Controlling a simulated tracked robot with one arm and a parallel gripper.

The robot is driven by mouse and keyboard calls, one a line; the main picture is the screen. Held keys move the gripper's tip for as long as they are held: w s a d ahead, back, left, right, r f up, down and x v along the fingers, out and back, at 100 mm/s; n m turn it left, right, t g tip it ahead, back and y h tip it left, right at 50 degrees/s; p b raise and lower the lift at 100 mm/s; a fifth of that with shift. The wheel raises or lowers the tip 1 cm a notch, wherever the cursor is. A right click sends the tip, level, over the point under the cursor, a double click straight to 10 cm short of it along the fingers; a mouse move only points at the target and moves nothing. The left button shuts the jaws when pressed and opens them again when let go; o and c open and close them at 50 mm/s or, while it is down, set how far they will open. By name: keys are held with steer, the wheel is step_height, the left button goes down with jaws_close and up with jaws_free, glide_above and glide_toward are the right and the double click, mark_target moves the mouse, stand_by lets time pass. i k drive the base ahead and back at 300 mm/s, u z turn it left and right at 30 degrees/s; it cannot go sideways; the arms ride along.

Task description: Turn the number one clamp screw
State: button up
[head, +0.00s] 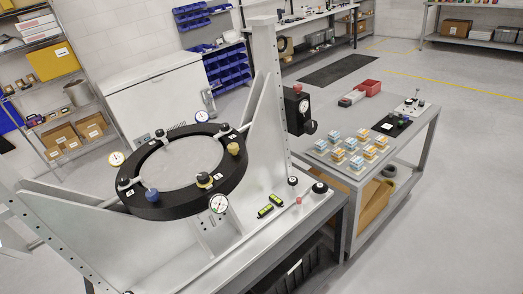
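The mirror fixture is a black ring (180,208) around a grey disc (180,162), tilted on a grey metal frame (262,128). My gripper is not in view.
Round dial gauges (218,203) surround the ring. Uprights of the frame rise at its right. A side table (345,172) with several small blue and orange boxes stands to the right. A white chest (155,95) and shelves are behind. Open floor (450,210) lies far right.

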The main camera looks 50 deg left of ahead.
mark_target(204, 181)
steer(key=u, duration=0.25)
steer(key=i, duration=1.35)
steer(key=u, duration=0.85)
